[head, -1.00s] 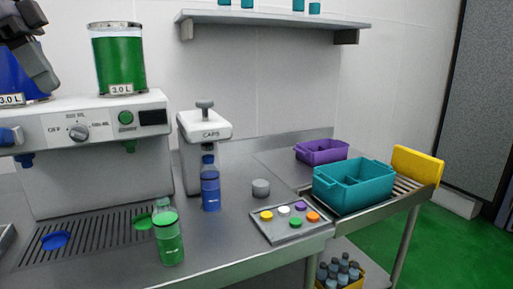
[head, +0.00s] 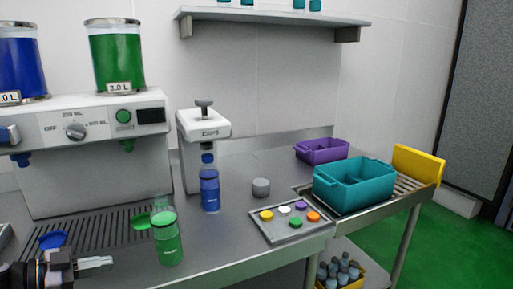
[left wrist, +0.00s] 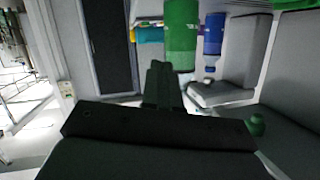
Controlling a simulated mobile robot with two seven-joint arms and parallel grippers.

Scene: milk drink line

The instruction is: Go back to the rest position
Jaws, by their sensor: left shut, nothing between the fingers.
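My left gripper (head: 96,263) is low at the left edge of the head view, in front of the machine's drip grate. Its fingers are together and empty, pointing right towards a green-filled bottle (head: 168,240) but apart from it. In the left wrist view its dark fingers (left wrist: 160,75) also show, with the green bottle (left wrist: 181,38) beyond. A blue bottle (head: 210,188) with a blue cap stands at the capping press (head: 204,130). My right gripper is not in view.
The filling machine (head: 92,175) carries a blue tank (head: 20,62) and a green tank (head: 116,60). A cap tray (head: 285,236) lies on the counter. A teal crate (head: 350,188) and a purple crate (head: 322,150) stand at the right. A shelf (head: 270,18) hangs above.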

